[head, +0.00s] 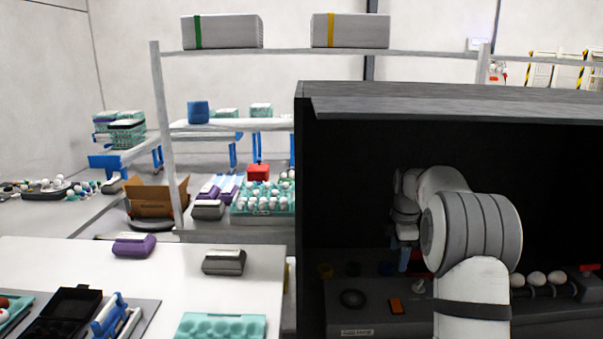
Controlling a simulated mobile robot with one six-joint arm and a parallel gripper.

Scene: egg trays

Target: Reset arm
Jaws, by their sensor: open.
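My arm rises at the right of the head view and reaches into an open-fronted black box. My gripper (404,262) hangs down at the arm's far end, inside the box and above its floor panel. It is small and dark here, but it is open and I see nothing held in it.
The black box (312,200) has side walls and a top close around my arm. White eggs (536,279) sit in a row at the box's right. A white table (195,270) at left bears a teal egg tray (222,327), a grey carton (224,262) and a purple carton (134,245).

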